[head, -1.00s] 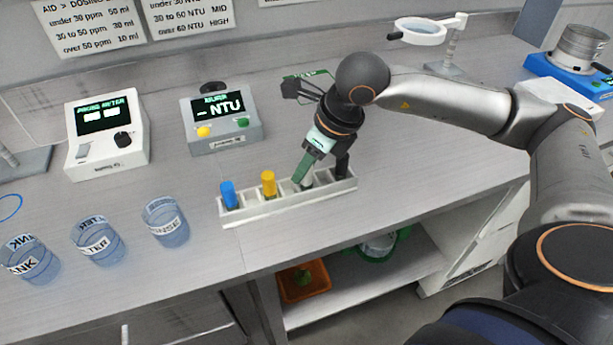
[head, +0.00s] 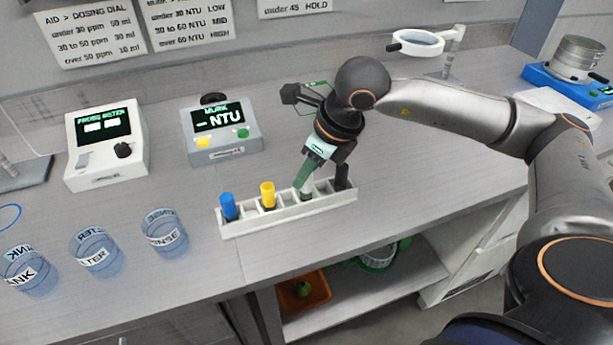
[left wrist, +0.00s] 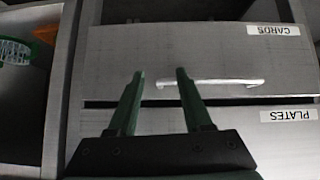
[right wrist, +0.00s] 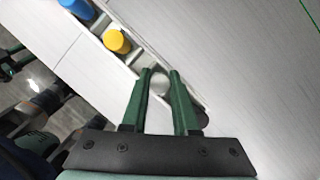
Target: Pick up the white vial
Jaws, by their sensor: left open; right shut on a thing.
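The white vial (right wrist: 160,83) shows in the right wrist view as a round white cap between my right fingertips. My right gripper (right wrist: 160,76) is shut on it. In the head view my right gripper (head: 303,185) points down into the vial rack (head: 290,215), and its fingers hide most of the white vial. The vial is still at its slot; I cannot tell whether it is raised. My left gripper (left wrist: 160,74) is open and empty in front of drawer fronts, and it is out of the head view.
A blue vial (head: 228,206) and a yellow vial (head: 267,195) stand left of it in the rack. A dark vial (head: 342,172) is at the right end. Several labelled beakers (head: 95,252) stand at left. Two meters (head: 220,132) are behind. The bench right of the rack is clear.

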